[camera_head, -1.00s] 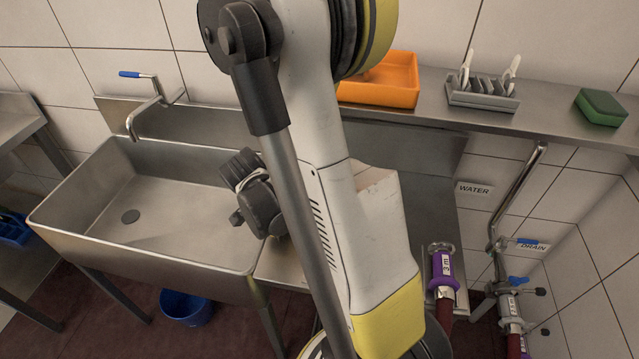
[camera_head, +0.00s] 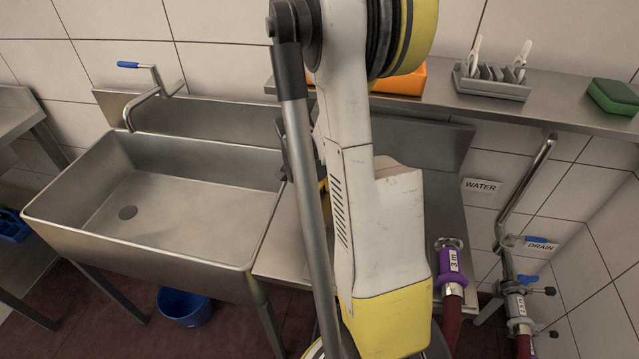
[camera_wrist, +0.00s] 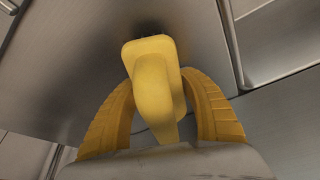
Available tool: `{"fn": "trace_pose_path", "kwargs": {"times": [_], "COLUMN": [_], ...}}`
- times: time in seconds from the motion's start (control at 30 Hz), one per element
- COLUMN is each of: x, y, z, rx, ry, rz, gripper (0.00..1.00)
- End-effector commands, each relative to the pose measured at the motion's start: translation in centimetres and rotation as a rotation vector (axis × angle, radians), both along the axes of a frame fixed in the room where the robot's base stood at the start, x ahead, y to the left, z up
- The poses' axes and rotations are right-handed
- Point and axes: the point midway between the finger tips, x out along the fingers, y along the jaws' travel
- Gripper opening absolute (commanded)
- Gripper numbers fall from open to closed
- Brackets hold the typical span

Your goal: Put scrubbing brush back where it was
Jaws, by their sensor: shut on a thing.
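The yellow scrubbing brush (camera_wrist: 153,85) is held between the two yellow curved fingers of my gripper (camera_wrist: 165,113) in the wrist view. Its blocky end points away from my palm, over a grey metal surface, and its narrower part lies between the fingers. I cannot tell whether the brush touches that metal. In the head view my arm hides nearly all of the gripper and brush, beside the right end of the sink.
An orange tray (camera_head: 407,82), partly hidden by my arm, a grey rack (camera_head: 490,88) with white-handled tools and a green sponge (camera_head: 613,97) stand on the wall shelf (camera_head: 560,118). The steel sink (camera_head: 160,205) at left is empty. Pipes and hoses rise at right.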

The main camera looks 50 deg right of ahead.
Motion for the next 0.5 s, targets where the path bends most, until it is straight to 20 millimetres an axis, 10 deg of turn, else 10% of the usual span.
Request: {"fn": "trace_pose_path", "kwargs": {"times": [0.3, 0.33, 0.4, 0.5], "x": [-0.02, -0.02, -0.02, -0.02], "y": [0.02, 0.02, 0.02, 0.03], "z": [-0.38, -0.26, -0.20, -0.20], "rx": [-0.001, 0.000, 0.000, 0.000], "ry": [0.000, 0.000, 0.000, 0.000], "rz": [0.000, 0.000, 0.000, 0.000], "gripper": [0.08, 0.56, 0.73, 0.73]}}
